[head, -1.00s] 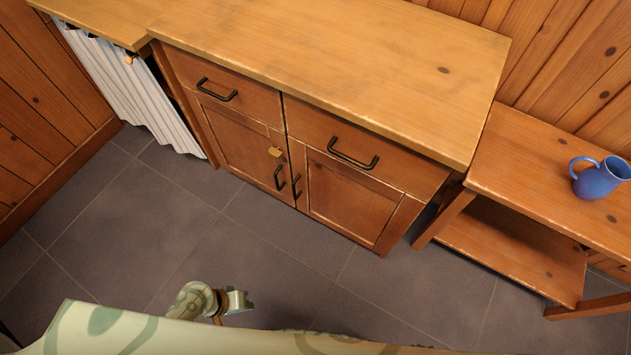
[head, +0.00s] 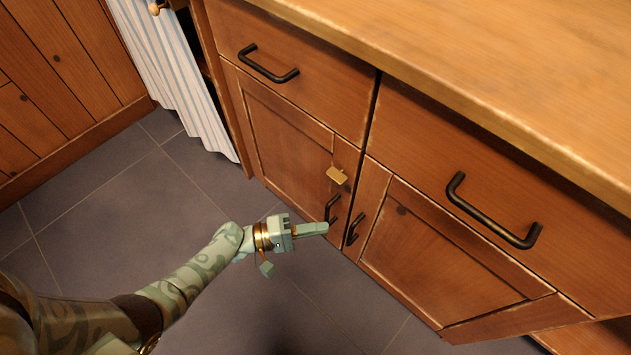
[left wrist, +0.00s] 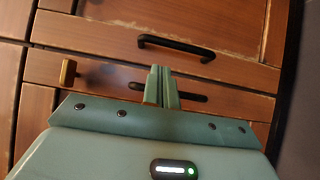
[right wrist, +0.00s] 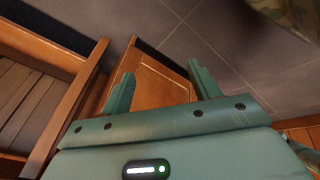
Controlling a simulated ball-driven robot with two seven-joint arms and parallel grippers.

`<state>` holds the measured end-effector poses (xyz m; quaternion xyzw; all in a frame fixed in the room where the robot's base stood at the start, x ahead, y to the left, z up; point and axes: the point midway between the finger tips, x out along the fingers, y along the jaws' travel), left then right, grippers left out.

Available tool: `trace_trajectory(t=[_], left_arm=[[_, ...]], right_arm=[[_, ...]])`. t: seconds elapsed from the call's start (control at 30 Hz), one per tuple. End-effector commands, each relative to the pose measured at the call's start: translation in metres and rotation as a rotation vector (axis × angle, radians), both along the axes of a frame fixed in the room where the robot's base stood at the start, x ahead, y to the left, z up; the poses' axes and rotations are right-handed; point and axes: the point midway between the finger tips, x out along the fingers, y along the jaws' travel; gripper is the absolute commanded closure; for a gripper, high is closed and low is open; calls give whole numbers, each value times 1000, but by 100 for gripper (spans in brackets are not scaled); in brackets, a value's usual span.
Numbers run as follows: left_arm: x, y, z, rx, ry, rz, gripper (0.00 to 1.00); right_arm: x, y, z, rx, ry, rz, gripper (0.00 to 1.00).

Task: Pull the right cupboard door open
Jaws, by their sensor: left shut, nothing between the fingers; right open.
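The right cupboard door (head: 440,255) is a framed brown panel and looks closed. Its black bar handle (head: 355,229) stands upright near the middle seam and also shows in the left wrist view (left wrist: 176,44). The left door (head: 285,135) looks closed too, with a black handle (head: 332,207) beside the seam and a small tan wooden catch (head: 337,176) above it. My left gripper (head: 326,228) is shut and empty, its tips close to the two handles; in its wrist view the fingers (left wrist: 163,70) cover part of the left handle. Contact cannot be told. My right gripper (right wrist: 163,88) is open and empty, before a framed wooden panel.
Two drawers with black handles, the left (head: 268,65) and the right (head: 490,212), sit above the doors under an overhanging worktop (head: 520,75). A striped curtain (head: 175,75) hangs to the left. The grey tiled floor (head: 120,230) before the cupboard is clear.

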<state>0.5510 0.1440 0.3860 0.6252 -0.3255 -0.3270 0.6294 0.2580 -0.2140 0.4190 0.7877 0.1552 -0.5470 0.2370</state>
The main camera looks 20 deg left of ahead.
Motion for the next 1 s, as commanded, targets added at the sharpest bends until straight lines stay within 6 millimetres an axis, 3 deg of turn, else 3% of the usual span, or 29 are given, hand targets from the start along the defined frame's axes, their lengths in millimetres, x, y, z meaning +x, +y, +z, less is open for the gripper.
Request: trace_trajectory(t=[0.2, 0.4, 0.83, 1.0], left_arm=[[21, -32, -3, 0, 4, 0, 100], [32, -47, -2, 1, 4, 0, 100], [32, -49, -2, 2, 5, 0, 100], [17, -53, -1, 1, 6, 12, 100]], right_arm=[[7, 6, 2, 29, -28, -11, 39], [11, 9, 5, 46, -47, -17, 39], [13, 10, 7, 50, -54, -19, 39], [10, 9, 8, 43, -43, -15, 39]])
